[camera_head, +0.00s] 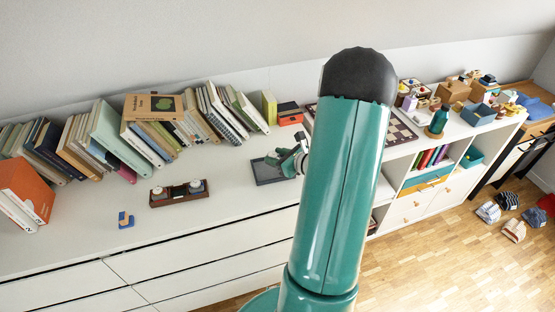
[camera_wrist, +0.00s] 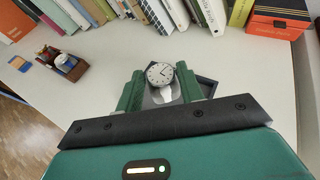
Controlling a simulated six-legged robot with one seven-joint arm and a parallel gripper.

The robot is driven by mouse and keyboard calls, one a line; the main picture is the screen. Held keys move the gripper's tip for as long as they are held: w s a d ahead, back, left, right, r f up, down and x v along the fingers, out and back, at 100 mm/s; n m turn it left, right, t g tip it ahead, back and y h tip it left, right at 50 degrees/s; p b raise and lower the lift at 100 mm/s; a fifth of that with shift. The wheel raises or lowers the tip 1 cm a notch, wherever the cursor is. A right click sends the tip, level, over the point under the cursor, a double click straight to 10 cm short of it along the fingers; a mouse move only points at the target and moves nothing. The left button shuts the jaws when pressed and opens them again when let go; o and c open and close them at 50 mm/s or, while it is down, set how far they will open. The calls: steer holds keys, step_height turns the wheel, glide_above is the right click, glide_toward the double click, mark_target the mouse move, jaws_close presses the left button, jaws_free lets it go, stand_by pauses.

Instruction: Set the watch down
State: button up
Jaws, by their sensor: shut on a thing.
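A watch with a round white dial (camera_wrist: 160,73) is between the two green fingers of my gripper (camera_wrist: 160,88) in the wrist view. The gripper is shut on it. A dark shallow tray (camera_wrist: 207,84) lies on the white cabinet top behind and below the watch; how far the watch is above it I cannot tell. In the head view my gripper (camera_head: 286,160) is over the same tray (camera_head: 266,175), and the watch is too small to make out. My arm hides part of this area.
A row of books (camera_head: 135,135) leans along the wall behind. A wooden box with round items (camera_head: 179,193) and a small blue object (camera_head: 125,220) stand to the left. An orange-and-black box (camera_head: 289,113) is behind the tray. The front cabinet top (camera_head: 70,235) is clear.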

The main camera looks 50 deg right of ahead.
steer(key=f, duration=0.3)
steer(key=shift+w+d, duration=0.15)
steer(key=shift+w, duration=0.15)
steer(key=shift+s+f, duration=0.1)
steer(key=shift+f, duration=0.3)
steer(key=o, duration=1.1)
